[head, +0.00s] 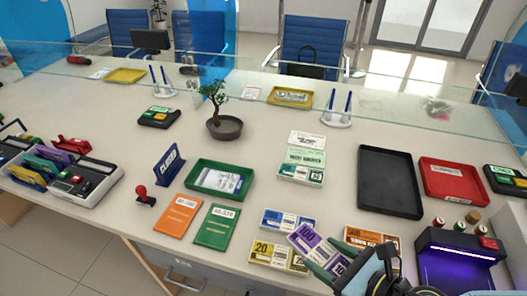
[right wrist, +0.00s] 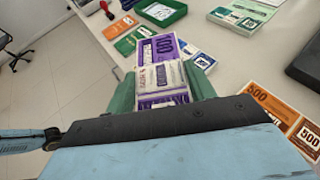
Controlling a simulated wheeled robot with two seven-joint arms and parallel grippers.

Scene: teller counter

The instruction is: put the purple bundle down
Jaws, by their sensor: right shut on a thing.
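The purple bundle (head: 310,242) is a banded stack of notes with a white band. In the head view it is at the bottom centre, tilted, just over the front part of the counter. My right gripper (head: 334,262) is shut on it, with a green finger on each side. In the right wrist view the bundle (right wrist: 158,50) points away from me between the green fingers (right wrist: 162,85). I cannot tell whether its underside touches the counter. My left gripper is in neither view.
Around the bundle lie a yellow bundle (head: 272,257), a blue bundle (head: 288,220) and an orange bundle (head: 372,240). Green bundles (head: 301,173) lie behind. A black tray (head: 389,203) and a red tray (head: 450,196) stand right; a green tray (head: 245,189) stands left. Bare counter shows between them.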

